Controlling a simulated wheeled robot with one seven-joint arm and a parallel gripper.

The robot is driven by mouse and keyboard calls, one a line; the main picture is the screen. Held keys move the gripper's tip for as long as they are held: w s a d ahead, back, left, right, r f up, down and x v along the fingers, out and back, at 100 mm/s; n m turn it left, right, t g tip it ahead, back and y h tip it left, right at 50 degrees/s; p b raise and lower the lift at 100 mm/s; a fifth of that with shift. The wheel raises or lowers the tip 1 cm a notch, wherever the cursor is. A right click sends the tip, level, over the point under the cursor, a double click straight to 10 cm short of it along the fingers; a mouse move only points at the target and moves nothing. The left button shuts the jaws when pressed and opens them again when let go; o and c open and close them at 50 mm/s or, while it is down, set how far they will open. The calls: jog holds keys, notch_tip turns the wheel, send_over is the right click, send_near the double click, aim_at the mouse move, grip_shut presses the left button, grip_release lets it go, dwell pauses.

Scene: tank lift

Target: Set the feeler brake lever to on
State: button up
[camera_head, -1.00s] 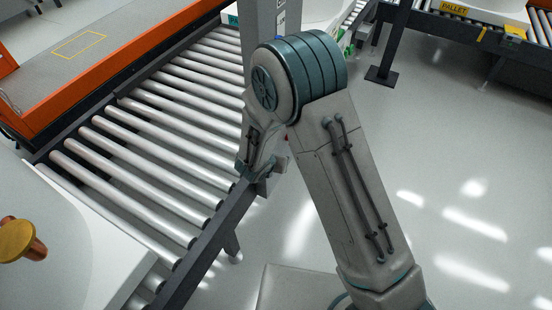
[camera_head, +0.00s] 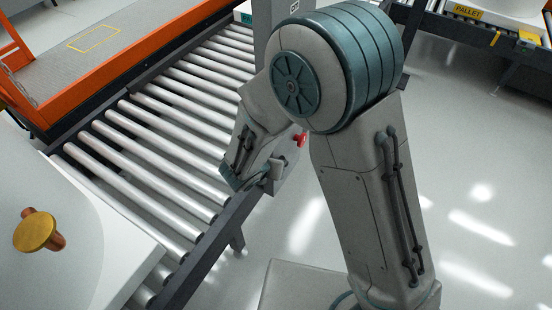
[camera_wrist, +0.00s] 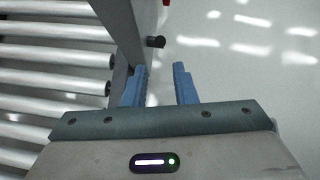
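A short dark knob on a stem (camera_wrist: 156,42) sticks out from the side of the conveyor frame in the wrist view. It looks like the brake lever, but I cannot read its setting. My gripper (camera_wrist: 160,72) has two blue fingers spread apart with nothing between them. The knob is beyond the fingertips, apart from them and a little left of the middle of the gap. In the head view my arm hides the fingers and the dark knob. A red knob (camera_head: 300,140) shows beside my forearm, and a bit of red (camera_wrist: 166,2) is at the wrist view's top edge.
The roller conveyor (camera_head: 150,150) lies left of my arm, with its dark side rail (camera_head: 205,262) close to my gripper. A white tank with a gold knob (camera_head: 35,231) is at the lower left. An orange frame (camera_head: 120,80) stands behind. The floor at right is clear.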

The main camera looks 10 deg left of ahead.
jog(key=shift+s+a+r, duration=0.1)
jog(key=shift+s+r, duration=0.3)
jog(key=shift+r, duration=0.05)
